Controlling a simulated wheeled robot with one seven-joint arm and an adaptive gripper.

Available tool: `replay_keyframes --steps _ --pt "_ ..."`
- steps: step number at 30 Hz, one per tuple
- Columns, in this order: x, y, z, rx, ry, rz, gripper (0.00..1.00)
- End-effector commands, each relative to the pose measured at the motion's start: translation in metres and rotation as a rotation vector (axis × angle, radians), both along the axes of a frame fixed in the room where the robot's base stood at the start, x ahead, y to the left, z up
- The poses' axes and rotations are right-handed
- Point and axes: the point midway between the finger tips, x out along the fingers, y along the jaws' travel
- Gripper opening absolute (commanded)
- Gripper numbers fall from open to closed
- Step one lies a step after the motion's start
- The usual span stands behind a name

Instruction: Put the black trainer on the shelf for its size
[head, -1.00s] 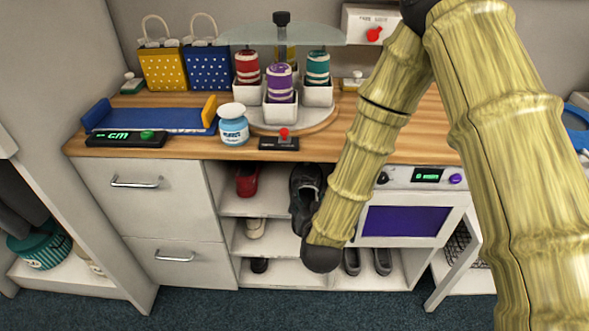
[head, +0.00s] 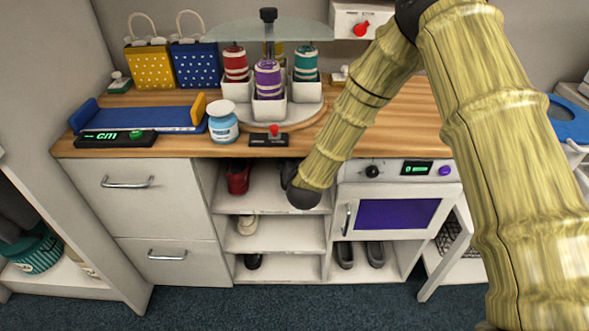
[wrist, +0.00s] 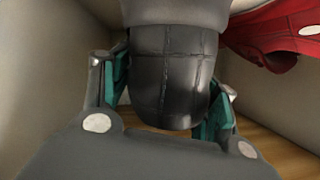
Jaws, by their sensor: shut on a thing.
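The black trainer (wrist: 172,75) is between the teal-padded jaws of my gripper (wrist: 165,97) in the wrist view, and the jaws are shut on it. In the head view my gripper (head: 303,197) is at the opening of the top shelf (head: 268,200), on its right side. Only a dark bit of the trainer (head: 287,172) shows there, as my arm hides the rest. A red shoe (head: 238,180) stands on the left of that shelf and also shows at the upper right of the wrist view (wrist: 280,35). I cannot tell whether the trainer touches the shelf.
The middle shelf (head: 290,235) holds a cream shoe (head: 246,225); the bottom shelf (head: 295,268) holds a dark shoe (head: 254,261). Both have free room to the right. A small oven (head: 400,214) is right of the shelves, above a pair of grey shoes (head: 375,255). The wooden counter (head: 180,97) is above.

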Motion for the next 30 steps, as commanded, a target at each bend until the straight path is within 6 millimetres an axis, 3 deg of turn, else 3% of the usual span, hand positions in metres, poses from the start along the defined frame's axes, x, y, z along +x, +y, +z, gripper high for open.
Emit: replay_keyframes --steps 9,16,17,20,30 --pt "0.004 0.001 -0.032 0.000 0.000 0.001 0.16" --pt "0.004 0.001 -0.035 0.000 -0.001 0.001 0.17" --pt "0.003 0.001 -0.035 0.000 0.001 0.001 0.63" --pt "0.003 0.001 -0.035 0.000 0.000 0.001 0.82" --pt "0.003 0.001 -0.035 0.000 0.000 0.001 0.82"
